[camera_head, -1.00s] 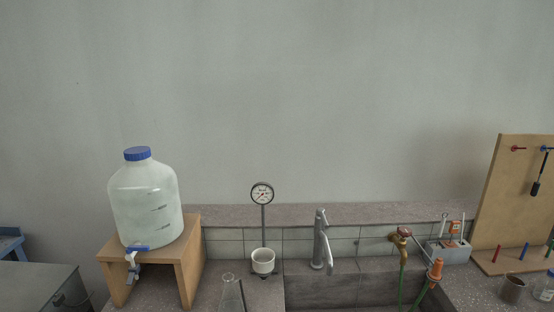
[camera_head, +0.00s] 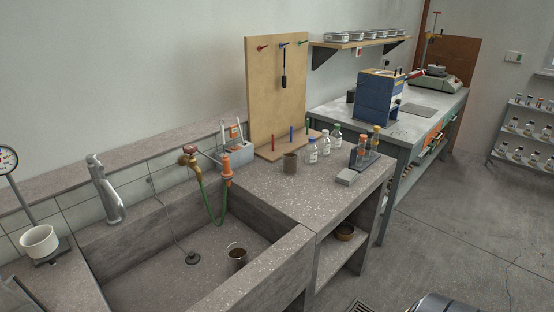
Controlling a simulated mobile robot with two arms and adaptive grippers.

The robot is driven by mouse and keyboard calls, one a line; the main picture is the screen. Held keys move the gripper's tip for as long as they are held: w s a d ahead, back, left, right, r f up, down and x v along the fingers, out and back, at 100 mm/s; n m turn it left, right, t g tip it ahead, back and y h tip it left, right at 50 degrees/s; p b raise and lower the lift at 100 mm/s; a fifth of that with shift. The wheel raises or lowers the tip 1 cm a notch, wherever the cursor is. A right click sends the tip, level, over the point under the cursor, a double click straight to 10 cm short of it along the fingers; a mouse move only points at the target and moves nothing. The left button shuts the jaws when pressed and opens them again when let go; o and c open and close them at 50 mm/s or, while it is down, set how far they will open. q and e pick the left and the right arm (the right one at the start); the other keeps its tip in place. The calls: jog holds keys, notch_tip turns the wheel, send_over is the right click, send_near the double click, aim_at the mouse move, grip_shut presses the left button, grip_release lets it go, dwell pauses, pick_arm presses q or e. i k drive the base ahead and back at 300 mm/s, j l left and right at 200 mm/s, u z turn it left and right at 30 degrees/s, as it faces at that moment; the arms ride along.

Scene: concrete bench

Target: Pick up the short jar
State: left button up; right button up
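No single thing stands out clearly as the short jar. Small clear jars with white labels stand on the concrete bench (camera_head: 262,187): a near one (camera_head: 312,152), a middle one (camera_head: 325,146) and a far one with a green cap (camera_head: 336,138). More small jars (camera_head: 513,124) stand on a grey rack at the far right, too small to compare in height. Neither of my grippers is in view.
Floor at right is open.

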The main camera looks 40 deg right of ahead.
aim_at(290, 162)
jog(key=z, duration=1.5)
jog(key=i+l, duration=0.3)
jog(key=l, duration=0.2)
